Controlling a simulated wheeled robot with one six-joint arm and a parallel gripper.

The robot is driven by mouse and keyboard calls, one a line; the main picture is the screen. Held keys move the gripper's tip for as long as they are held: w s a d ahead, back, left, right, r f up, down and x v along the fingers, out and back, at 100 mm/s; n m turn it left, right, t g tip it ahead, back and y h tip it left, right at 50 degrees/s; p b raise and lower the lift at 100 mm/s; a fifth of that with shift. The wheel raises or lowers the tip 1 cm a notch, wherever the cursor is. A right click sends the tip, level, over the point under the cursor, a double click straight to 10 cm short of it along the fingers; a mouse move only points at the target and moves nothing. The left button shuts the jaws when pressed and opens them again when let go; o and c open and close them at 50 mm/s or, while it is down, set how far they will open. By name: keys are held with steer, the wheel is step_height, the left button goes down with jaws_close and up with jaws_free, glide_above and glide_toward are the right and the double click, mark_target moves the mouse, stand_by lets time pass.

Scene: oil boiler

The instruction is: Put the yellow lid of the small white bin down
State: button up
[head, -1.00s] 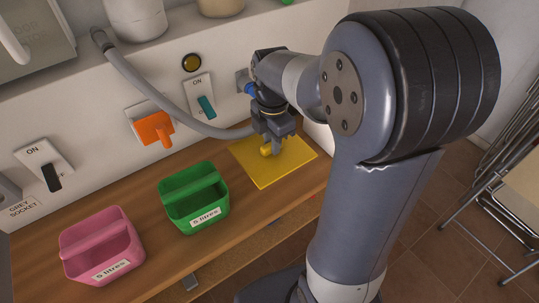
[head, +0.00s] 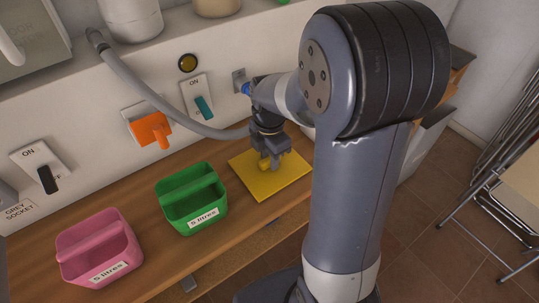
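The yellow lid (head: 283,185) is a flat square with a yellow knob (head: 264,164) on top. It lies level over the right part of the wooden shelf, to the right of the green bin. I cannot tell whether it touches the shelf or is just above it. My gripper (head: 270,163) points down at the knob, its fingers closed around it. No small white bin can be clearly made out; my arm hides much of the area on the right.
A green bin (head: 195,218) and a pink bin (head: 105,258) stand on the wooden shelf (head: 150,212) to the left. A grey hose (head: 150,98), an orange switch (head: 152,130) and a teal switch (head: 204,107) are on the wall behind. Folded chairs (head: 500,160) stand at right.

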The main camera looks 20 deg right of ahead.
mark_target(269, 158)
steer(key=shift+o, duration=1)
step_height(269, 158, up, 12)
steer(key=shift+r+p, duration=0.15)
steer(key=shift+p, duration=0.2)
step_height(269, 158, down, 12)
steer(key=shift+r, duration=1.75)
steer(key=shift+f, duration=0.15)
